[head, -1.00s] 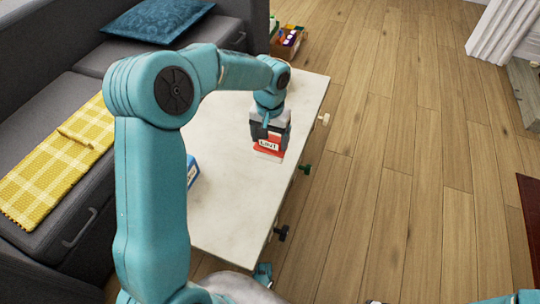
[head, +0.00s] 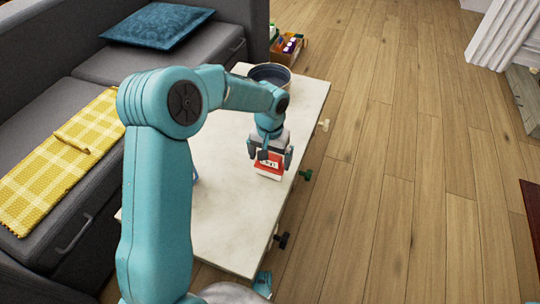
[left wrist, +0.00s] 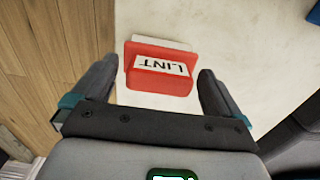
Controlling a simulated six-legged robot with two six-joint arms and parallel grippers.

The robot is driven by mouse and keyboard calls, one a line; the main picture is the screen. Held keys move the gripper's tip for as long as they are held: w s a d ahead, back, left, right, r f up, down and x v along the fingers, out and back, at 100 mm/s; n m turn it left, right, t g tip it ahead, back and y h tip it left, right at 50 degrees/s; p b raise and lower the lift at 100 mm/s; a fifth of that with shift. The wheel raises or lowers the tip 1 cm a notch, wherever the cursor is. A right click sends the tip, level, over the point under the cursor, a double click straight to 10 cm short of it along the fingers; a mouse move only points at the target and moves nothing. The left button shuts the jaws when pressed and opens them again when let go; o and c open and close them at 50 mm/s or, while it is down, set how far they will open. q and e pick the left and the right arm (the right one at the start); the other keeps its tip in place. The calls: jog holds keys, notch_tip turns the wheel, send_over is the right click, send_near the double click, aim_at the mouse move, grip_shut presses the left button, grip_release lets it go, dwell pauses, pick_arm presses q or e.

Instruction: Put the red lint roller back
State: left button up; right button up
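The red lint roller (head: 269,170) shows as a red, box-like piece with a white "LINT" label and white edges. It appears to rest on the pale tabletop (head: 222,222), near the table's right edge. In the left wrist view the lint roller (left wrist: 158,78) lies between the two fingers with a gap on each side. My left gripper (head: 270,160) is open above and around it. The left gripper's fingers (left wrist: 156,72) stand apart in the wrist view. The underside of the roller is hidden.
A dark round bowl (head: 270,73) stands at the table's far end. A box of small items (head: 288,47) is beyond it. A grey sofa (head: 60,110) with a yellow checked cloth (head: 60,165) borders the left. Knobs (head: 305,174) stick out on the table's right side. Wooden floor (head: 400,200) is clear.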

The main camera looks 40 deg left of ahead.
pick_arm(q)
notch_tip(320, 180, up, 12)
jog(key=p, duration=0.5)
jog(key=shift+r, duration=0.15)
dwell(0.3)
